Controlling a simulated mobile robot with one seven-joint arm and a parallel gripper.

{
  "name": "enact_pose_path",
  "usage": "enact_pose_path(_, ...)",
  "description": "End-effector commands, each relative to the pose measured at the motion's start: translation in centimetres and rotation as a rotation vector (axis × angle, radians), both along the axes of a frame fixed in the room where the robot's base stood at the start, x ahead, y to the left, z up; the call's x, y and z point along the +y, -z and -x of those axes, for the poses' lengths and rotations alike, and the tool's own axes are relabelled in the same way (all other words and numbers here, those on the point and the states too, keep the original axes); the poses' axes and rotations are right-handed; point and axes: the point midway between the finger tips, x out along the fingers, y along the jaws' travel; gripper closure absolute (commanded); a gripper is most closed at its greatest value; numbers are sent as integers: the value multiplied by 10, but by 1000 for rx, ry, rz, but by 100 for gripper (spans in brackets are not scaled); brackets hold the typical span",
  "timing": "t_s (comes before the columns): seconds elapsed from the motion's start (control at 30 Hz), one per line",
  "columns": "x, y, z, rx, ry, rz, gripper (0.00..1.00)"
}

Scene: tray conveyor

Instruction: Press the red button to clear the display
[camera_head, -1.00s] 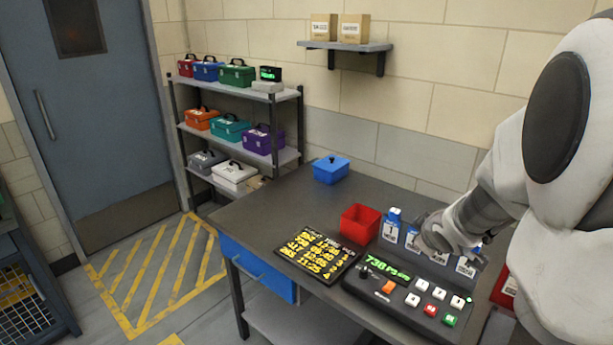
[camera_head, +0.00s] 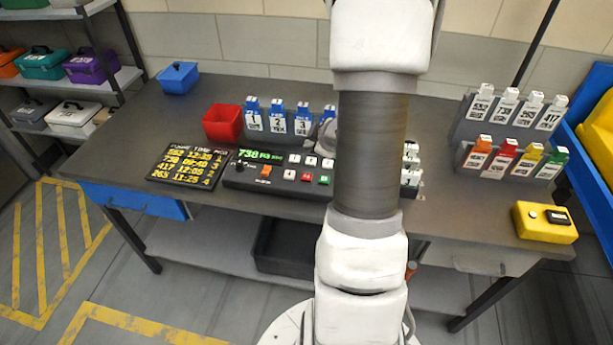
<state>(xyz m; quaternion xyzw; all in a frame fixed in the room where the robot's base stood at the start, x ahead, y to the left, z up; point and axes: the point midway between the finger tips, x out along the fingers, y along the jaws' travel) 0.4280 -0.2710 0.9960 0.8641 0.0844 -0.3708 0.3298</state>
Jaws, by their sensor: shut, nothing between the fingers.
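The red button (camera_head: 306,177) is in the lower row of a black control console (camera_head: 243,181) on the table, between a white button and a green button (camera_head: 324,180). It is uncovered in this view. The console's display (camera_head: 261,155) is lit with green characters that seem to begin with 738; the rest is too small to read surely. My gripper's fingers are hidden behind the arm.
A black board (camera_head: 187,167) with yellow text lies left of the console. A red bin (camera_head: 223,124) and blue-topped numbered holders (camera_head: 278,118) stand behind. Right are coloured tag racks (camera_head: 513,157) and a yellow box (camera_head: 544,223). Bare tabletop lies right of my arm.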

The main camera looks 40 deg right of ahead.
Motion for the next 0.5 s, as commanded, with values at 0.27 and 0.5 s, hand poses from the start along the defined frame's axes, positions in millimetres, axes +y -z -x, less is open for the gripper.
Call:
enact_pose_path(0.27,0,29,0,0,0,0,100)
enact_pose_path(0.5,0,61,0,1,1,0,100)
